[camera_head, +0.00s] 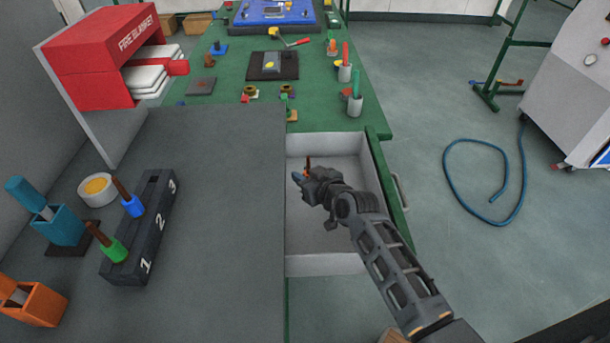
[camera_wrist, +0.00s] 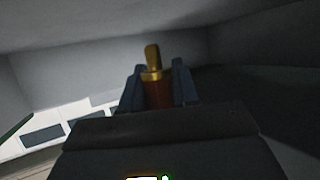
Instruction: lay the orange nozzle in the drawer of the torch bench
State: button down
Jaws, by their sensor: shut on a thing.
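My gripper (camera_head: 304,176) is over the open drawer (camera_head: 345,150) of the green bench (camera_head: 225,100). It is shut on the orange nozzle, whose brownish upper part (camera_head: 308,160) shows just past the fingers. In the wrist view the nozzle (camera_wrist: 157,92) sits between the two dark fingers (camera_wrist: 157,88), its brass tip pointing up in the picture. Pale drawer walls surround it there. The drawer looks otherwise empty, though my arm hides part of its floor. I cannot tell whether the nozzle touches the floor.
A dark rack (camera_head: 150,225) numbered 1 to 3 holds a green nozzle (camera_head: 113,247) at 1 and a blue nozzle (camera_head: 132,205) at 2; slot 3 is empty. Holders and a yellow-topped tin stand left. A red fire blanket box (camera_head: 100,60) is behind. A blue hose lies right.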

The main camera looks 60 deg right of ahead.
jog(key=shift+f+b, duration=0.4)
jog(key=shift+f, duration=0.05)
jog(key=shift+f, duration=0.2)
jog(key=c, duration=0.8)
grip_release()
jog(key=shift+c, duration=0.2)
jog(key=shift+r+p, duration=0.3)
jog(key=shift+r, duration=0.2)
jog(key=v, duration=0.7)
jog(key=shift+s+a+r, duration=0.15)
jog(key=shift+s+r, duration=0.05)
jog(key=shift+r, duration=0.1)
